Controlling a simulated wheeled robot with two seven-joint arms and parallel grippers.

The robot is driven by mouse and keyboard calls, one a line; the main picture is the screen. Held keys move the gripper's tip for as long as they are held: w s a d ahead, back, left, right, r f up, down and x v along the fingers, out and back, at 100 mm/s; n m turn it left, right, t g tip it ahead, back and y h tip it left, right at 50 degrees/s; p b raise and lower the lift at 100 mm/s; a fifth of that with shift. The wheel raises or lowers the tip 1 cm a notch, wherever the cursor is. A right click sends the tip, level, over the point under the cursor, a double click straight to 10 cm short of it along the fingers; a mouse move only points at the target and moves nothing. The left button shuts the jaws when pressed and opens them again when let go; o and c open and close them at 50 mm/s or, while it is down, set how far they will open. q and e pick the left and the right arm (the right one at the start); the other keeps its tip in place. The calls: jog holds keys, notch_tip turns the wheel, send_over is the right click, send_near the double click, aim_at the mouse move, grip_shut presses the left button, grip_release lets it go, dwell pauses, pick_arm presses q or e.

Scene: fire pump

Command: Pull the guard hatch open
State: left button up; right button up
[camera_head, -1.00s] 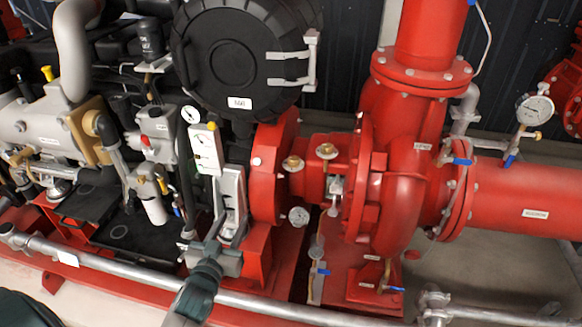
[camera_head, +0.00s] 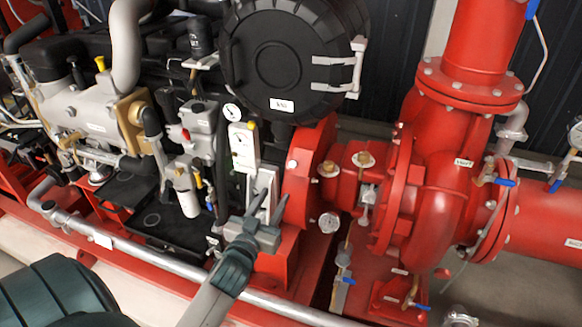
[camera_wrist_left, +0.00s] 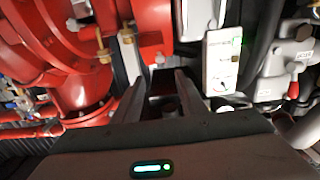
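The hatch appears to be the large round black cover (camera_head: 277,56) at the top middle of the head view. It looks closed, and a small white label sits on its lower face. A light grey bracket with two arms (camera_head: 340,75) is on its right edge. My left gripper (camera_head: 271,196) is open and empty, below the cover and apart from it, by a white box with a yellow knob. In the left wrist view its two dark fingers (camera_wrist_left: 159,75) are spread with nothing between them. I cannot make out the cover there. My right gripper is not in view.
A red pump (camera_head: 430,190) with thick red pipes stands right of the cover. The white box (camera_head: 243,147) and a small gauge (camera_head: 232,111) are between gripper and cover. A grey engine (camera_head: 95,110) fills the left. A grey rail (camera_head: 170,262) runs along the front.

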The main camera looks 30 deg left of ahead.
aim_at(292, 166)
pick_arm(q)
jog(key=p+x, duration=0.2)
jog(key=x, duration=1.1)
jog(key=shift+d+r, duration=0.1)
jog(key=shift+w+p, duration=0.3)
jog(key=shift+w, duration=0.35)
grip_shut()
pick_arm(e)
jog(key=s+d+g, duration=0.2)
jog(key=s+d, duration=0.1)
jog(key=s, duration=0.4)
jog(key=shift+s+r+h, duration=0.3)
jog(key=shift+s, duration=0.1)
